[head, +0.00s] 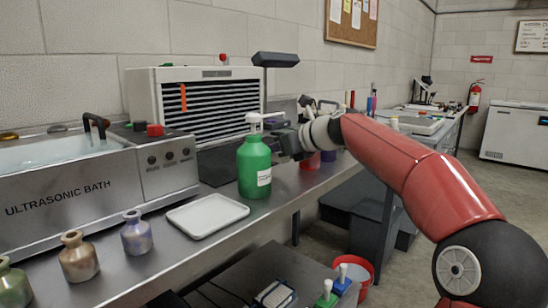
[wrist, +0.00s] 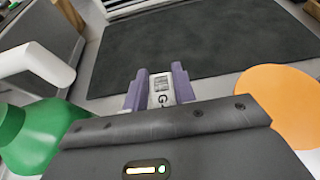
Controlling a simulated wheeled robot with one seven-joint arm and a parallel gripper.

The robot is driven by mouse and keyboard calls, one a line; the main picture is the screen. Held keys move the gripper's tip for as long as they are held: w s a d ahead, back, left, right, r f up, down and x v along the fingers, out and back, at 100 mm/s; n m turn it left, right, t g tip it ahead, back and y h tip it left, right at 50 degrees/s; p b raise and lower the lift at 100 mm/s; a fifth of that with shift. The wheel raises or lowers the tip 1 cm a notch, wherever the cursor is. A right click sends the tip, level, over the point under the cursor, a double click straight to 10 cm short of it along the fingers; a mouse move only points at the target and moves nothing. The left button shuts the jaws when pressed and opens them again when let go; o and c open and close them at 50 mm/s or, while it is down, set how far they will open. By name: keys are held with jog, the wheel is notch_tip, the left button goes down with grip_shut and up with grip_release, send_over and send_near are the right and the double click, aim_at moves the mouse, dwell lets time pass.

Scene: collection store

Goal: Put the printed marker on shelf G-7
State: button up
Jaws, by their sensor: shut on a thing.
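The printed marker (wrist: 162,86) is a small white piece with a dark printed square and lettering starting with "G"; the rest of the lettering is cut off by my gripper. My gripper (wrist: 158,92) is shut on it, with a purple finger on each side, above or near a dark mat (wrist: 200,45). In the head view my gripper (head: 286,143) is just behind and right of the green bottle (head: 254,167), which hides its fingertips and the marker. No shelf labelled G-7 can be made out in either view.
The green bottle (wrist: 35,135) is close on the left in the wrist view, and an orange round thing (wrist: 280,100) is close on the right. A white tray (head: 207,215), small jars (head: 137,234), an ultrasonic bath (head: 90,185) and a slatted cabinet (head: 205,105) stand along the bench.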

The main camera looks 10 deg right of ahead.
aim_at(274, 161)
jog(key=shift+w+a+f, duration=0.1)
jog(key=shift+f, duration=1.7)
jog(key=o, duration=1)
jog(key=shift+o, duration=0.2)
